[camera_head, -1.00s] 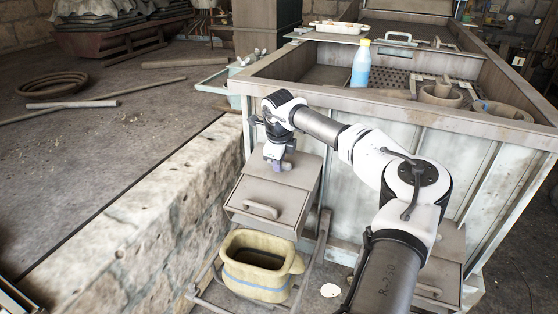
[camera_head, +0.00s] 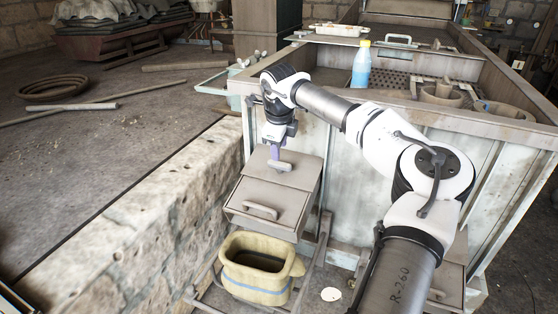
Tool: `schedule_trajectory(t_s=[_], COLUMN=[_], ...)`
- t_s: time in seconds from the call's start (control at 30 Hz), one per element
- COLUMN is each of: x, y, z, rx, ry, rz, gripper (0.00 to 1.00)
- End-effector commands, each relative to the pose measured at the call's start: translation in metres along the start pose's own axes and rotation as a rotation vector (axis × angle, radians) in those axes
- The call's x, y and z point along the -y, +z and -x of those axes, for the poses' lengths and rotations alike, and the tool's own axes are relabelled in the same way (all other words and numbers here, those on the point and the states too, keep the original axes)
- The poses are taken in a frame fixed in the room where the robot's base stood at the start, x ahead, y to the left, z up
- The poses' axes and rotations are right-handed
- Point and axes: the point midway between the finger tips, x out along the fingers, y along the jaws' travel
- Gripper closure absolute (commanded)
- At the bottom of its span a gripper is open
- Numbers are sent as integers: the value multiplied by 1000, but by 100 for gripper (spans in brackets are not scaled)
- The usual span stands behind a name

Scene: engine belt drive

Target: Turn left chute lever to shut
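The left chute (camera_head: 268,200) is a grey-brown box on the front of the large bin, with a closed-looking front flap and handle (camera_head: 261,211). A small pale lever (camera_head: 281,166) shows on its top. My gripper (camera_head: 275,158) points down right at this lever, with a purple part showing at its fingers. The fingers overlap the lever in view; whether they touch or grip it is too small to tell.
A yellow tub (camera_head: 256,268) with a blue stripe stands below the chute. The large bin (camera_head: 400,104) behind holds a blue bottle (camera_head: 361,66) and several round parts. A stone wall (camera_head: 130,225) runs along the left. My arm covers part of the right chute.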

Motion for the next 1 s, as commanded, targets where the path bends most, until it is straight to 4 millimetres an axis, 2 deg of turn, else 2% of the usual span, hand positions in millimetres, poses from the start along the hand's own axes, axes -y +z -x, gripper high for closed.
schedule_trajectory(t_s=[0.1, 0.2, 0.4, 0.83, 0.93, 1.0], x=[0, 0, 0, -3, -17, -38], y=[0, 0, 0, 4, 27, 56], z=[26, 45, 67, 70, 64, 58], rx=[0, 0, 0, 9, 58, 126], ry=[-4, -3, -1, 5, 34, 73], rz=[1, 1, 0, 6, 32, 64], gripper=[60, 60, 60, 60, 60, 60])
